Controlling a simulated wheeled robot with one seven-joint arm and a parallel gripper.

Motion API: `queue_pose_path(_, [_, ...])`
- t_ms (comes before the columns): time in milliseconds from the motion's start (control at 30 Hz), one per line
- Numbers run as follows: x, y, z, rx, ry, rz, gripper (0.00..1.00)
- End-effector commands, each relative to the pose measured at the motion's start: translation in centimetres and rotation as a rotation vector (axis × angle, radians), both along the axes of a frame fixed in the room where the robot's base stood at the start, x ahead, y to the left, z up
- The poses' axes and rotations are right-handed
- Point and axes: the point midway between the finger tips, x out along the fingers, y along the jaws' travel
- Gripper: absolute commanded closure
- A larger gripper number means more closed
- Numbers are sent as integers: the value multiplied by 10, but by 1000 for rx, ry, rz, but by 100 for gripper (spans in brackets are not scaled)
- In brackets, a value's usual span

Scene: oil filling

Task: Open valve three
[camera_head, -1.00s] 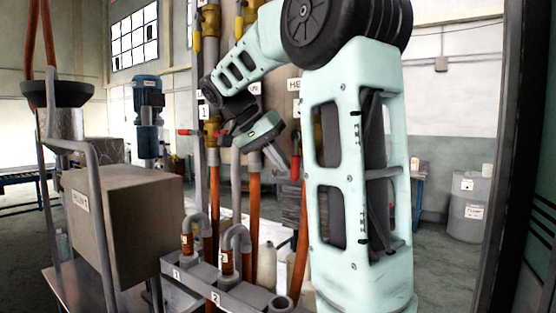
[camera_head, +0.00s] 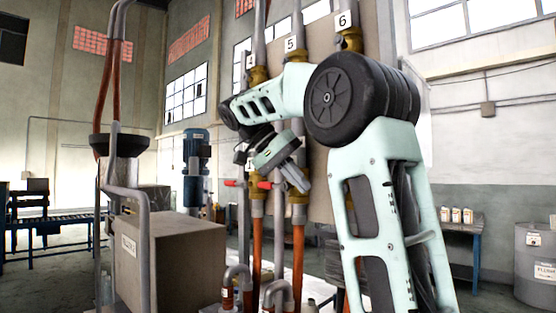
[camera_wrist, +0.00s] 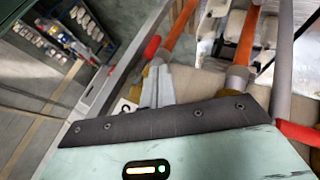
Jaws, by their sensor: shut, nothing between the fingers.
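My gripper (camera_head: 302,184) is shut and empty, in front of the pipe panel in the head view. Its grey fingers (camera_wrist: 158,85) point away from me in the wrist view. A pipe with a brass valve body (camera_head: 298,210) is close behind the fingers. Red valve handles show at the left (camera_head: 232,183) and middle (camera_head: 264,185). The wrist view has one red handle (camera_wrist: 152,47) just beyond the fingertips and another (camera_wrist: 298,132) at the right edge. I cannot read a number three; my arm hides part of the panel. I cannot tell whether the fingers touch a handle.
Upper brass valves carry plates 4, 5 (camera_head: 290,43) and 6 (camera_head: 342,20). A grey box tank (camera_head: 175,262) with a dark funnel (camera_head: 119,146) stands left. A blue motor (camera_head: 196,150) is behind it. A grey drum (camera_head: 535,265) and blue table (camera_head: 478,240) stand right.

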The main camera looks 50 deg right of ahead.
Motion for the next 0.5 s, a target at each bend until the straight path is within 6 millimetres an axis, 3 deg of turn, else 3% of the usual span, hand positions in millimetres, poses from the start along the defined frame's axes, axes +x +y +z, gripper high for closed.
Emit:
queue_pose_path(100, [13,10,26,1,1,5,100])
queue_pose_path(500, [36,27,54,0,-2,8,100])
